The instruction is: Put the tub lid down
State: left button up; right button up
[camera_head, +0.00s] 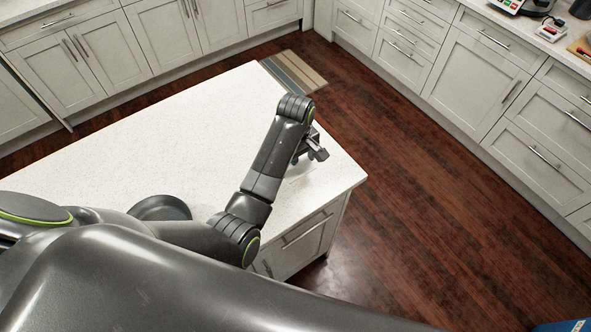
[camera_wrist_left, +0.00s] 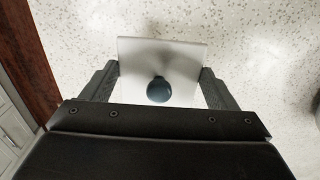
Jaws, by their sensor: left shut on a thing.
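The tub lid (camera_wrist_left: 160,52) is a pale, squarish plate with a dark blue round knob (camera_wrist_left: 158,90) in the left wrist view. My left gripper (camera_wrist_left: 160,70) is shut on it, with one finger at each side. In the head view my left gripper (camera_head: 312,148) is over the near right corner of the white counter (camera_head: 150,130); the lid is mostly hidden there and only a faint pale patch shows below the fingers. I cannot tell whether the lid touches the counter. No tub is clearly visible. My right gripper is not in view.
A dark round object (camera_head: 160,208) is at the counter's near side, partly hidden by my arm. The counter's right edge drops to a wooden floor (camera_head: 430,190) close to my gripper. A striped mat (camera_head: 293,72) lies on the floor beyond. Much of the counter is bare.

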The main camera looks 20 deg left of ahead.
aim_at(296, 166)
pick_arm(q)
jog(key=shift+f, duration=0.65)
notch_tip(296, 166, down, 4)
jog(key=shift+r+p, duration=0.2)
jog(key=shift+p, duration=0.3)
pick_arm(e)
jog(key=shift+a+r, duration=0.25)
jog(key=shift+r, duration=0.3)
pick_arm(q)
jog(key=shift+f, duration=0.15)
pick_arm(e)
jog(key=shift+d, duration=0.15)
pick_arm(q)
jog(key=o, duration=0.9)
